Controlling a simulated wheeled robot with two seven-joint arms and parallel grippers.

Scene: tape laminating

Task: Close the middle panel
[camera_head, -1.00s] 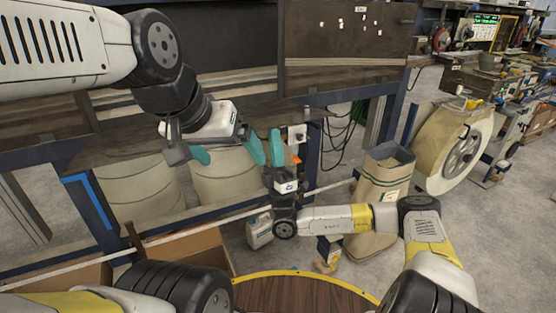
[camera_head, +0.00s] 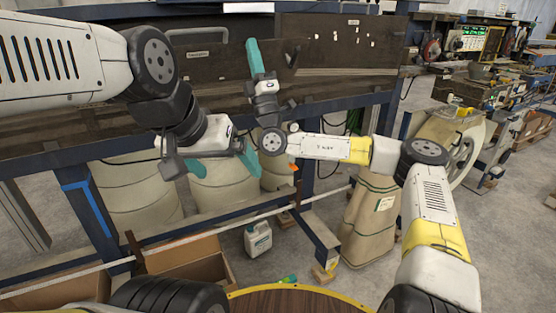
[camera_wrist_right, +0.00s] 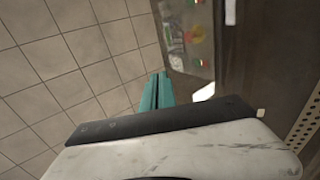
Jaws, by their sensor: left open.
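A dark brown panel (camera_head: 222,78) with a small label and a grey handle spans the workbench behind my grippers, and I take it as the middle panel. Its exact angle is hard to tell. My right gripper (camera_head: 254,58) points up in front of the panel's right end, with its teal fingers together and nothing seen between them. In the right wrist view the fingers (camera_wrist_right: 158,92) lie side by side beside a dark surface. My left gripper (camera_head: 222,162) is open and empty, below the panel in front of the pale drums.
Another dark panel (camera_head: 345,45) with small white scraps stands to the right. Pale drums (camera_head: 222,190), a white jug (camera_head: 258,239) and an open cardboard box (camera_head: 190,265) are below. A beige sack-like bin (camera_head: 368,225) stands right. A round wooden top (camera_head: 295,302) is in front.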

